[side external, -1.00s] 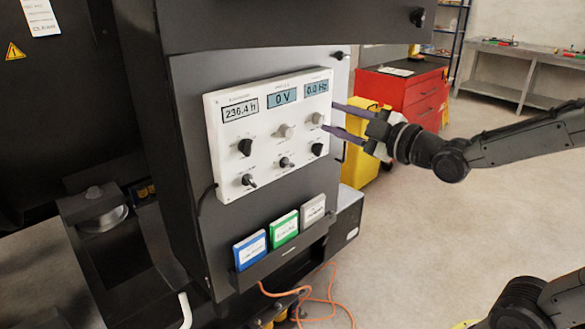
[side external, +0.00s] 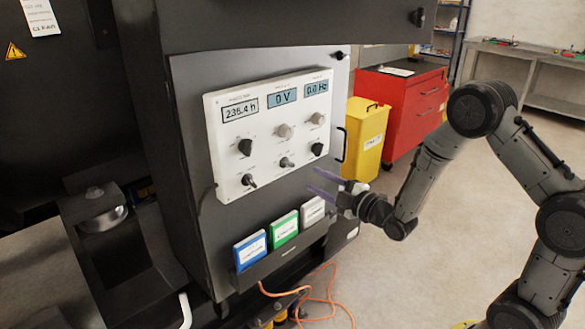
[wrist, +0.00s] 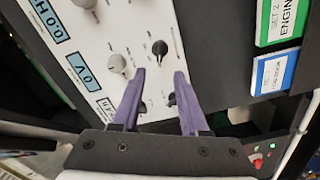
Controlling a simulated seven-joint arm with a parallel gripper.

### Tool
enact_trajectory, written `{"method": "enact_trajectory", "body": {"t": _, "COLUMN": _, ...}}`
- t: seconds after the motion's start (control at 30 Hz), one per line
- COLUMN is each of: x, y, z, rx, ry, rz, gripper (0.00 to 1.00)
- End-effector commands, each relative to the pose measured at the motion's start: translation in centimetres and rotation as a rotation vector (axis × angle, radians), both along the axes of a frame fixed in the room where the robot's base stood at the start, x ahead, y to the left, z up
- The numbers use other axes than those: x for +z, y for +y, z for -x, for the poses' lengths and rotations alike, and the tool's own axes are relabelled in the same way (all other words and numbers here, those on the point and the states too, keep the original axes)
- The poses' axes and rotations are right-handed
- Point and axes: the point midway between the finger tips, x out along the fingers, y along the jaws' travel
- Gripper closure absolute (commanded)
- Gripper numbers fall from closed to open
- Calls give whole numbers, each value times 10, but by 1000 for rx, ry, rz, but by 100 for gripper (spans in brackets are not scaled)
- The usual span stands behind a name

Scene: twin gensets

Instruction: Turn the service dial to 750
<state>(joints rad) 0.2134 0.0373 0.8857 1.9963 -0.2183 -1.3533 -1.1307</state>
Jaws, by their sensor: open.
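The white control panel (side external: 226,180) has two grey knobs, a left one (side external: 284,131) and a right one (side external: 317,118). It also has a black knob at upper left (side external: 245,147) and one at lower right (side external: 317,149), with two small black switches between them in the lower row. The labels are too small to read, so I cannot tell which is the service dial. My gripper (side external: 312,180) is open and empty, its purple fingers pointing at the panel's lower right. In the wrist view, the gripper (wrist: 159,75) faces the panel, and its fingers partly hide controls.
Blue (side external: 250,251), green (side external: 284,229) and grey (side external: 312,212) binders stand in a rack below the panel. A black handle (side external: 341,145) sticks out at the panel's right. A yellow bin (side external: 366,140) and red cabinet (side external: 405,105) stand behind. Open floor lies right.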

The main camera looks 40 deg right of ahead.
Motion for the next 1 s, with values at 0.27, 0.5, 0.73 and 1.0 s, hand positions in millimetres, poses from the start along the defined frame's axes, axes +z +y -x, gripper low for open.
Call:
{"method": "enact_trajectory", "body": {"t": 0.27, "x": 0, "y": 1, "z": -56, "rx": 2, "ry": -1, "rz": 0, "gripper": 56}}
{"method": "enact_trajectory", "body": {"t": 0.5, "x": 0, "y": 0, "z": -88, "rx": 0, "ry": 0, "rz": 0, "gripper": 56}}
{"method": "enact_trajectory", "body": {"t": 0.73, "x": 0, "y": 0, "z": -97, "rx": 0, "ry": 1, "rz": 0, "gripper": 56}}
{"method": "enact_trajectory", "body": {"t": 1.0, "x": 0, "y": 0, "z": -97, "rx": 0, "ry": 0, "rz": 0, "gripper": 67}}
